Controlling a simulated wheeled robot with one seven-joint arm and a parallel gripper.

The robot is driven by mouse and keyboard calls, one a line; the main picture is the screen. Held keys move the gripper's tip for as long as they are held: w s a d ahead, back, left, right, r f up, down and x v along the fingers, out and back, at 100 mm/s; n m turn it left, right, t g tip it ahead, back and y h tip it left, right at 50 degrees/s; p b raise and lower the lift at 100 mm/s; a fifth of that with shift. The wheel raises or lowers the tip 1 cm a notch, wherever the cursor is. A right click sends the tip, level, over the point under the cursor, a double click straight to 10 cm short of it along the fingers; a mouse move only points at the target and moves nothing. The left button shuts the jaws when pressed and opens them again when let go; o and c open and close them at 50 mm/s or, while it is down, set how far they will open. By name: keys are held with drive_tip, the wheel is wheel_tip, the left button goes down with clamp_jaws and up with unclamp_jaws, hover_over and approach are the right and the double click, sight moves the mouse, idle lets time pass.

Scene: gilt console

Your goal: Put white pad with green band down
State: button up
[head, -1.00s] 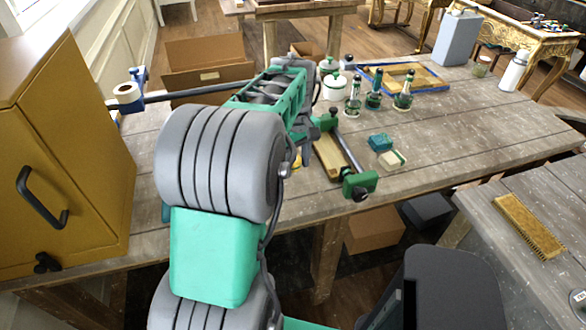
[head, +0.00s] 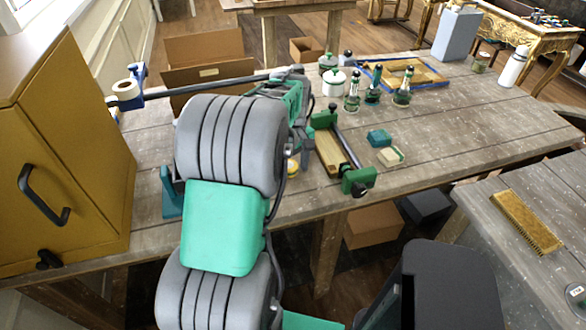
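The white pad with green band (head: 390,156) lies flat on the grey wooden table, right of the clamp. A teal block (head: 379,138) lies just behind it. Nothing holds the pad. My arm covers the middle of the view and hides most of its own end. A dark part low on the arm's far end, left of the clamp, may be my gripper; its fingers cannot be made out. It is apart from the pad, with the clamp between them.
A green-ended clamp with a wooden bar (head: 329,150) lies left of the pad. Several green-and-dark bottles (head: 402,90) and a blue-edged frame (head: 425,75) stand behind. A yellow cabinet (head: 70,150) fills the left. Table right of the pad is clear.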

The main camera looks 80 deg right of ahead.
sight(293, 168)
wheel_tip(293, 168, up, 12)
drive_tip(key=w+a+n+t+h, duration=0.1)
drive_tip(key=w+a+n, duration=0.1)
drive_tip(key=w+a, duration=0.9)
drive_tip(key=w+a+n, duration=0.2)
drive_tip(key=w+a, duration=0.7)
drive_tip(key=w, duration=0.4)
drive_tip(key=a+f+n+t, duration=0.1)
drive_tip(key=a, duration=0.8)
drive_tip(key=w+a+f+n, duration=0.1)
drive_tip(key=a+f, duration=0.1)
drive_tip(key=a, duration=0.7)
drive_tip(key=a+f+n+t+y+b, duration=0.1)
drive_tip(key=a+f, duration=0.1)
drive_tip(key=a, duration=0.6)
drive_tip(key=shift+w+a+f+n+t, duration=0.1)
drive_tip(key=shift+w+a+n+t, duration=0.05)
drive_tip(key=shift+a+n+t, duration=0.2)
drive_tip(key=shift+c, duration=0.3)
